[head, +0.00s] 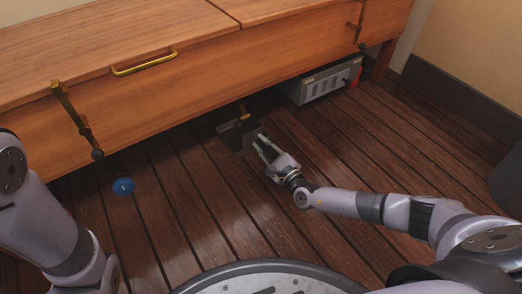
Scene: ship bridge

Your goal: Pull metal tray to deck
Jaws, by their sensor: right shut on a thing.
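A dark metal tray (228,127) lies low at the wooden deck (200,205), by the lower front edge of the wooden chest. A small brass-coloured thing stands up at its far edge. My right gripper (262,143) reaches in from the right and is shut on the tray's near right edge. The fingertips are small in the picture and partly merge with the tray. My left arm shows at the left edge, but its gripper is out of view.
A wooden chest (180,90) with brass latches overhangs the deck behind the tray. A grey metal box (322,84) with a red part sits under its right end. A blue round object (122,186) lies on the planks at left. The deck in front is clear.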

